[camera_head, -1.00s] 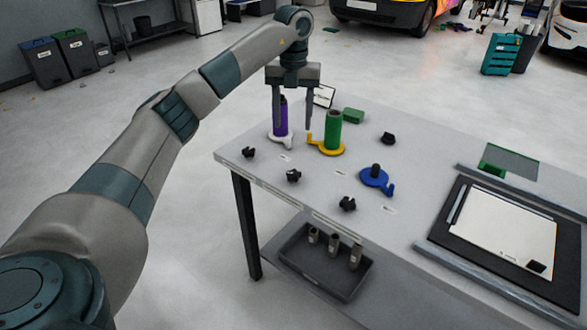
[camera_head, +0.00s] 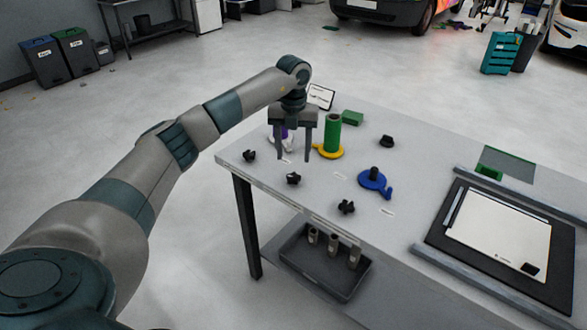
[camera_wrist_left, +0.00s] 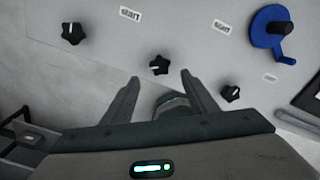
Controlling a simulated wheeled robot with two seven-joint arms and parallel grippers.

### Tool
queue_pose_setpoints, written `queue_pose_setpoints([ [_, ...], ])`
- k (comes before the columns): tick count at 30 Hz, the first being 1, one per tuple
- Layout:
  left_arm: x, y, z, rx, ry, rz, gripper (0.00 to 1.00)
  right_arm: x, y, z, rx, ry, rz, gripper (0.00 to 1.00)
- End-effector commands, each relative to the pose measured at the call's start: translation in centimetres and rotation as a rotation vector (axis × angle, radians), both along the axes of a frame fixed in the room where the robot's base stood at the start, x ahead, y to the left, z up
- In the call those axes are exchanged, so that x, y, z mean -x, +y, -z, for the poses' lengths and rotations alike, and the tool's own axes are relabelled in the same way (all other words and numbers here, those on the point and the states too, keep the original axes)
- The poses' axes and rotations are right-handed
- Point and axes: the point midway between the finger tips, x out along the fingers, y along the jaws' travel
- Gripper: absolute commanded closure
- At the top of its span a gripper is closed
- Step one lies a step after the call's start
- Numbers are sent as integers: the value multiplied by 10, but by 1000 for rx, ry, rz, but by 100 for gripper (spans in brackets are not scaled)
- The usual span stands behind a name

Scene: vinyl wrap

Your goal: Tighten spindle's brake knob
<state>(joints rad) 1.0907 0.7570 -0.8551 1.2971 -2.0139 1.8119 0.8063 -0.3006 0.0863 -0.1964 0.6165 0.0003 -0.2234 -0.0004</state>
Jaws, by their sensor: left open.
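My left gripper (camera_head: 293,158) is open and empty, pointing down above the table's near left part. A black star-shaped knob (camera_head: 293,178) lies just below and in front of its fingertips; in the left wrist view this knob (camera_wrist_left: 159,65) sits just beyond the gap between the fingertips (camera_wrist_left: 160,80), apart from them. More black knobs lie at the left (camera_head: 249,156), front (camera_head: 346,207) and back (camera_head: 387,141). A green spindle (camera_head: 333,133) stands on a yellow base, a short black post on a blue base (camera_head: 373,180). The purple spindle (camera_head: 285,133) is mostly hidden behind the gripper. My right gripper is out of view.
The grey table (camera_head: 420,180) has open room around the knobs. A framed panel (camera_head: 500,232) lies at the right. A green block (camera_head: 352,118) and a small sign (camera_head: 321,96) stand at the back. A tray (camera_head: 345,283) with short tubes is on the lower shelf.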

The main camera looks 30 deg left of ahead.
Motion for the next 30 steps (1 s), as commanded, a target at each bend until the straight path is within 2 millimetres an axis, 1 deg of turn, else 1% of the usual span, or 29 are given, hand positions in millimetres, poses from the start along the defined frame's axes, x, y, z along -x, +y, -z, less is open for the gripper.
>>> queue_pose_setpoints([
  [1, 1, -1, 8, 1, 5, 0, 47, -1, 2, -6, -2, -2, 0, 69],
  [6, 1, -1, 38, 1, 5, 0, 47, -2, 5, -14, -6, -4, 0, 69],
  [12, 0, 0, 65, 1, 3, -1, 47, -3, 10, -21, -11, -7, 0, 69],
  [15, 0, -1, 73, 1, 2, 0, 47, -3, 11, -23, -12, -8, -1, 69],
  [18, 0, -1, 77, 0, 1, 1, 47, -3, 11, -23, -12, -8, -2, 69],
  [27, 0, 0, 79, 0, 0, 1, 47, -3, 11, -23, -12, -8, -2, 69],
  [28, 0, 0, 79, 0, 0, 1, 52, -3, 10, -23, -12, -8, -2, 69],
  [29, 0, 0, 79, 0, 0, 1, 59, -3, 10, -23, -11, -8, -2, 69],
  [30, 0, 0, 79, 0, 0, 1, 68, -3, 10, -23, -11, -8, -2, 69],
])
